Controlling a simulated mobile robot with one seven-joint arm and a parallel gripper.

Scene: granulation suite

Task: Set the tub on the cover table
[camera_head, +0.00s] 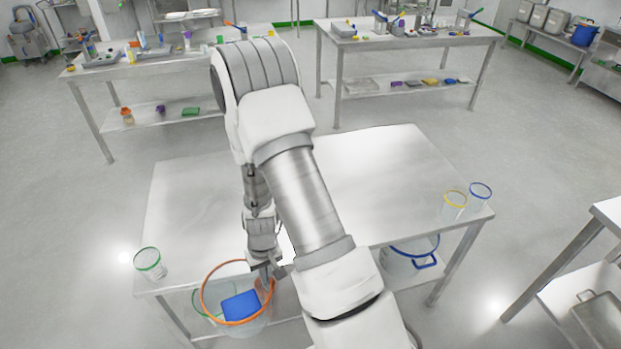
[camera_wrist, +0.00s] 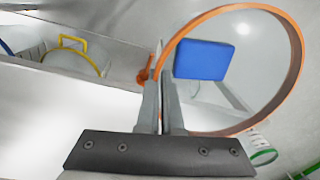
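A clear tub with an orange rim (camera_head: 207,312) is at the near left edge of a bare steel table (camera_head: 375,165), overlapping that edge in the head view. I cannot tell its height against the tabletop. A blue block-like item (camera_head: 240,306) shows inside it; it also shows in the wrist view (camera_wrist: 203,60). My gripper (camera_head: 268,272) is at the tub's right side. In the wrist view its fingers (camera_wrist: 161,85) are close together on the orange rim (camera_wrist: 296,50), beside an orange handle lug (camera_wrist: 144,74). Which table is the cover table is not marked.
A green-rimmed cup (camera_head: 149,263) stands on the table's left corner, yellow-rimmed (camera_head: 453,206) and blue-rimmed (camera_head: 479,196) cups on the right. A blue-rimmed tub (camera_head: 410,259) sits below. The table's middle is partly hidden by my arm. Two cluttered tables stand behind.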

